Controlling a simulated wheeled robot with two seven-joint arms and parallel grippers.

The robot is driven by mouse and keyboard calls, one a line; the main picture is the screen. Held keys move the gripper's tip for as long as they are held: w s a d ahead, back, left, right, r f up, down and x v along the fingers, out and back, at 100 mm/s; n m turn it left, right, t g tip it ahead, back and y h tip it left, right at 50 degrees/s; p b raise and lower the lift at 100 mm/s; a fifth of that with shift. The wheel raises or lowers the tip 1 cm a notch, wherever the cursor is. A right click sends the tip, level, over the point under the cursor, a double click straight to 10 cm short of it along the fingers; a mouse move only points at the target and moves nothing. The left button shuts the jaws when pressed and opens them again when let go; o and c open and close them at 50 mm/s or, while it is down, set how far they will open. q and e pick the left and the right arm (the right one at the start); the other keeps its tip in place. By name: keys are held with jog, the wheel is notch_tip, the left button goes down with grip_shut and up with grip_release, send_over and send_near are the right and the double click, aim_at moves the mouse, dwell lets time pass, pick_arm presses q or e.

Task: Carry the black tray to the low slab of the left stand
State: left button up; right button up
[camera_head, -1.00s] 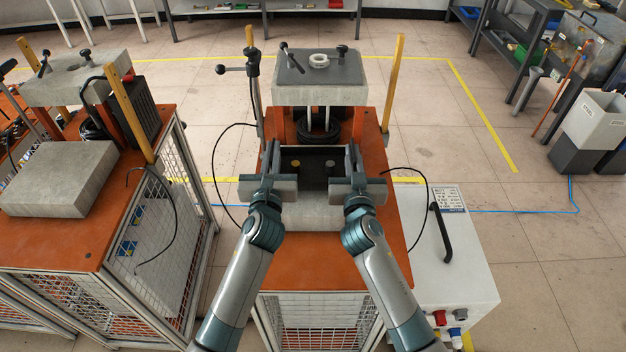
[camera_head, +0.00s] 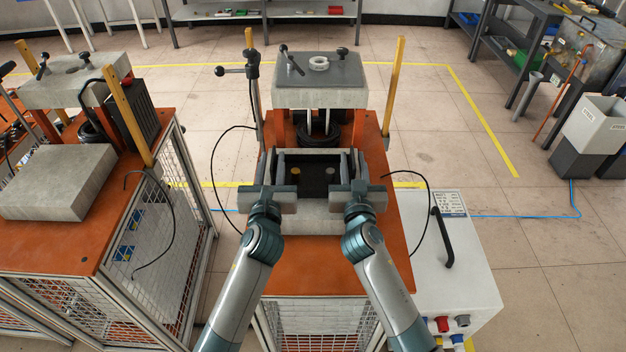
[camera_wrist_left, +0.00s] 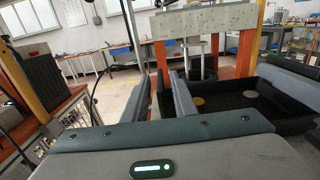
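The black tray (camera_head: 314,189) is at the low slab (camera_head: 313,222) of the stand straight ahead and appears to rest on it.
Another stand on the left has a bare low slab (camera_head: 60,181) and a higher slab (camera_head: 72,82). Behind the tray are a black coil (camera_head: 318,136) and a raised slab (camera_head: 320,95) on posts. Yellow uprights (camera_head: 393,85) flank it. A white cabinet (camera_head: 455,280) stands at right.

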pick_arm(q)
jog(key=s, duration=1)
jog(key=shift+s, duration=0.4)
pick_arm(e)
jog(key=shift+s, duration=0.15)
jog(key=s, duration=1.1)
jog(key=shift+s, duration=0.4)
